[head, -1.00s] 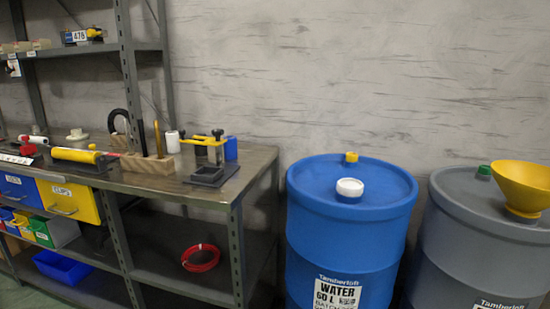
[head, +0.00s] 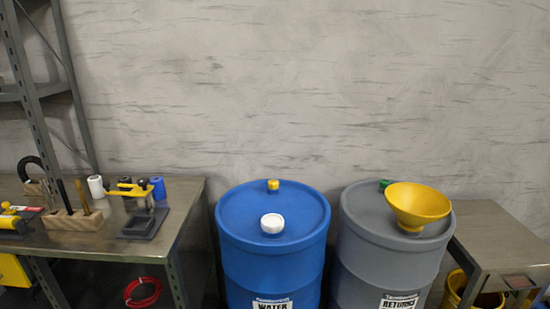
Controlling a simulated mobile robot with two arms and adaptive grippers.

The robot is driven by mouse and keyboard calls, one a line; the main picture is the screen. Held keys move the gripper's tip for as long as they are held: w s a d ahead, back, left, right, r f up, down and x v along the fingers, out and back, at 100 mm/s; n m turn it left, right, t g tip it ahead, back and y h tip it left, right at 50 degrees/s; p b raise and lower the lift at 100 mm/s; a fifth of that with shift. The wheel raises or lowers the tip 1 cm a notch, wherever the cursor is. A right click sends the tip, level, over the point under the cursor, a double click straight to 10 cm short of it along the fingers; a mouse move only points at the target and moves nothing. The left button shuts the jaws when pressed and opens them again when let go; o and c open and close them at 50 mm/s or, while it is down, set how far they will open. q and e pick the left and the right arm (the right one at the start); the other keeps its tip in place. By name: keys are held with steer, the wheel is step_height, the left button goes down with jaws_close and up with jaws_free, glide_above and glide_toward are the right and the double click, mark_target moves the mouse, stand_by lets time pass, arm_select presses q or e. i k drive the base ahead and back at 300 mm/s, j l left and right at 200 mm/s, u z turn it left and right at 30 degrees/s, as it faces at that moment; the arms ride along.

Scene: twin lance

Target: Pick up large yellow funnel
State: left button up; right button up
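The large yellow funnel (head: 417,204) sits mouth up on top of the grey drum (head: 388,248), towards the drum's right side. The drum's label reads "RETURNS". The funnel's lower spout is hidden, so I cannot tell how it sits in the drum top. Neither of my grippers shows in the head view.
A blue drum (head: 272,245) labelled "WATER", with a white cap (head: 272,223) and a yellow cap, stands left of the grey drum. A workbench (head: 190,195) with tools is at the left. A lower table (head: 490,235) stands at the right, with a yellow bucket (head: 470,298) below it.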

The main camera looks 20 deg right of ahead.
mark_target(415, 205)
steer(key=z, duration=1.4)
steer(key=i+l+u, duration=0.15)
steer(key=l, duration=0.25)
steer(key=i+l+u, duration=0.1)
steer(key=l, duration=0.35)
steer(key=i+l+u, duration=0.15)
steer(key=l, duration=0.3)
